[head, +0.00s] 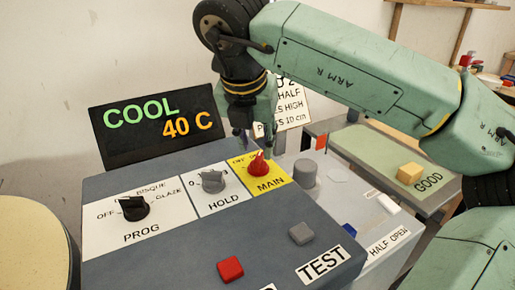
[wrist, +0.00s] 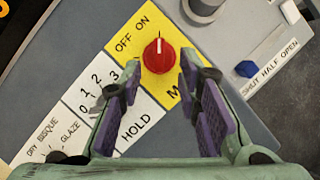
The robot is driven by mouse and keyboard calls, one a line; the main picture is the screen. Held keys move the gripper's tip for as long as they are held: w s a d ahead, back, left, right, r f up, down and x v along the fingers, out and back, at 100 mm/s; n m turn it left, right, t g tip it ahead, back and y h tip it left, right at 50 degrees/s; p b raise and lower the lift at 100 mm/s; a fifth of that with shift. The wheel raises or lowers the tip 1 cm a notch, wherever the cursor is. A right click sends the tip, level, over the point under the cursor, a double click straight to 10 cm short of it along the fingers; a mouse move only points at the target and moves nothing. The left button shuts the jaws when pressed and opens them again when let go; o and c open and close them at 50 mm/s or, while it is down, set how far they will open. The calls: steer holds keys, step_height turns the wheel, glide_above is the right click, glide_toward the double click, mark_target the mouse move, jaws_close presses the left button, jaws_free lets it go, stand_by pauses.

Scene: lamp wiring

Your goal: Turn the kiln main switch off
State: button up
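The main switch is a red knob (head: 258,166) on a yellow plate marked OFF, ON and MAIN, on the grey control panel (head: 190,235). In the wrist view the red knob (wrist: 158,56) shows a white pointer line aimed up the picture, nearer ON than OFF. My gripper (head: 252,142) hangs just above the knob in the head view. In the wrist view my gripper (wrist: 160,72) is open, its purple-padded fingers apart to the left and right of the knob. Nothing is between the pads but the view of the knob and plate; contact is not visible.
The grey HOLD knob (head: 212,181) is close left of the main switch, with the black PROG knob (head: 134,208) farther left. A red button (head: 230,269) and grey button (head: 301,233) sit in front. A display (head: 152,125) behind reads COOL 40 C.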

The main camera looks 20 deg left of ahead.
mark_target(258, 157)
steer(key=shift+x, duration=2.2)
steer(key=c, duration=0.7)
jaws_close()
steer(key=shift+a, duration=0.1)
